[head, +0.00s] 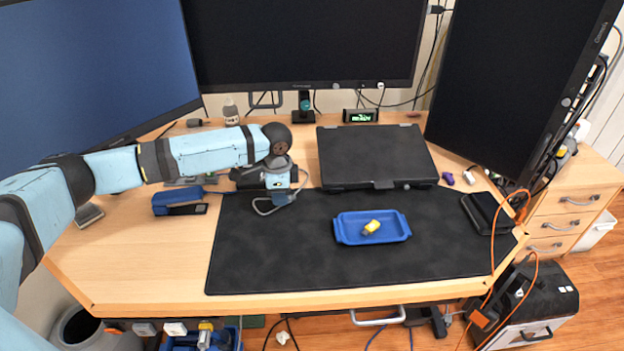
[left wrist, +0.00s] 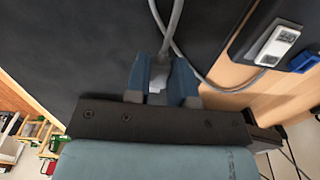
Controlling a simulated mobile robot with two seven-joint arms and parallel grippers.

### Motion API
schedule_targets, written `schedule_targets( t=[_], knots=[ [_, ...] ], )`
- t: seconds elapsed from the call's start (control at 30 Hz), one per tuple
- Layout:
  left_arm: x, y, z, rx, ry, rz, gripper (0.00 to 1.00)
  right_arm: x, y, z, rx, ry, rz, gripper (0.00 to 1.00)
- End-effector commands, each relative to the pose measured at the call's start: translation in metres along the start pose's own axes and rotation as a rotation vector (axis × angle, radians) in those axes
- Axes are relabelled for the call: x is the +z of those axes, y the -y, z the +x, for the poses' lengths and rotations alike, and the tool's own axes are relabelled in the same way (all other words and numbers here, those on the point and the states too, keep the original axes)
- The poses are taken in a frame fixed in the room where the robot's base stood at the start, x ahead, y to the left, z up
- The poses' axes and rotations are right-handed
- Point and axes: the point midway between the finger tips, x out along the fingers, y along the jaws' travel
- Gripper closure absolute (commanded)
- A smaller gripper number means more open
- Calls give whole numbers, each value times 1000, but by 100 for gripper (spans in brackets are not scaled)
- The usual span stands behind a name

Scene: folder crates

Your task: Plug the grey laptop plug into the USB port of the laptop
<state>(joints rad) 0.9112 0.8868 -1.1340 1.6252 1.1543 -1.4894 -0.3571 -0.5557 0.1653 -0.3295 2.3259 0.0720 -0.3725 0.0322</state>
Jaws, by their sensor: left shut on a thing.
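The closed black laptop (head: 375,155) lies at the back of the dark desk mat, below the middle monitor. My left gripper (head: 282,188) is just left of the laptop, low over the mat's back left part. In the left wrist view its blue fingers (left wrist: 162,88) are shut on the grey laptop plug (left wrist: 159,75), whose grey cable (left wrist: 172,28) runs up out of the picture. The cable also loops beside the gripper in the head view (head: 262,211). The plug is apart from the laptop. The USB port cannot be made out. My right gripper is not in view.
A blue tray (head: 345,238) with a yellow USB stick (head: 372,227) stands on the mat (head: 270,270). A blue stapler (head: 180,201) lies left of the gripper. A black box (head: 488,213) stands at the mat's right edge. The mat's front left is clear.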

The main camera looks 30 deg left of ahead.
Motion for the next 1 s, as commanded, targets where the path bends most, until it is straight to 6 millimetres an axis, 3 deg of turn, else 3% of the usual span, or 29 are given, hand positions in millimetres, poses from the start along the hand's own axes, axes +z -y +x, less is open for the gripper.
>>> schedule_targets(
  t=[0.2, 0.4, 0.77, 1.0],
  knots=[
    [-3, 56, 4, -119, -6, -6, 100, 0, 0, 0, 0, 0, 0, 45],
    [-1, 88, 5, -192, 1, -1, 100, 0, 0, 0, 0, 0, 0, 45],
    [-2, 90, 5, -196, 2, 0, 100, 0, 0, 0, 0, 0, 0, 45],
    [-21, 89, 5, -195, 1, 2, 100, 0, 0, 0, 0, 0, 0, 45]
  ],
)
